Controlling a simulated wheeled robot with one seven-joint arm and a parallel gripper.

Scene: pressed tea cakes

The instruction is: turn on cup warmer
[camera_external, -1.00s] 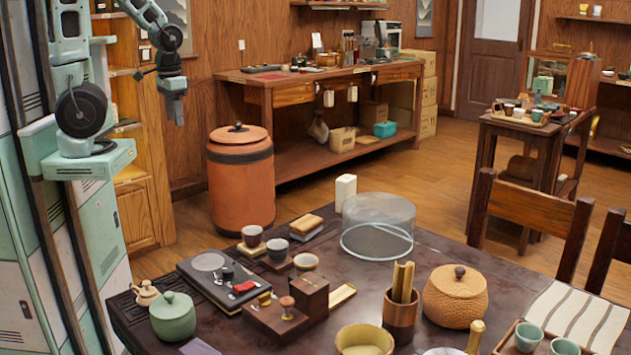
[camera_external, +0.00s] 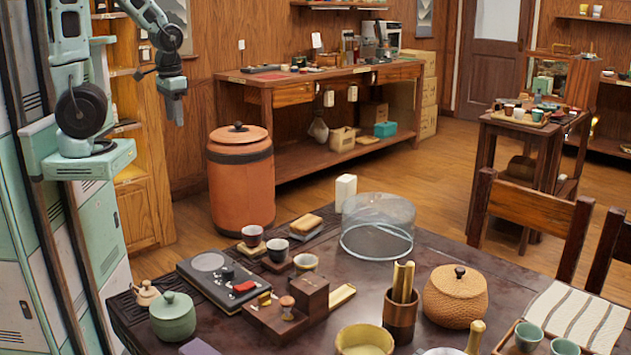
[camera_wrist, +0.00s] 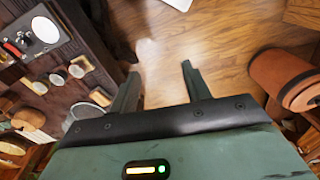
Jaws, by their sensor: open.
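A dark flat slab (camera_external: 225,288) with a pale round plate (camera_external: 208,262) lies on the left part of the near table; it looks like the cup warmer. A small dark knob-like piece and a red item sit on it. The pale plate also shows at the upper left of the wrist view (camera_wrist: 45,30). My gripper (camera_external: 175,110) hangs high at the left, fingers down, well apart from the slab. In the wrist view my gripper (camera_wrist: 160,72) is open, with only floor between its fingers. No lit indicator on the slab can be made out.
Around the slab on the dark table (camera_external: 345,290) stand a green lidded pot (camera_external: 173,318), small cups (camera_external: 252,236), a wooden box (camera_external: 311,294) and a clear round cover (camera_external: 378,228). An orange lidded barrel (camera_external: 240,180) stands on the floor behind. Floor is free beneath my gripper.

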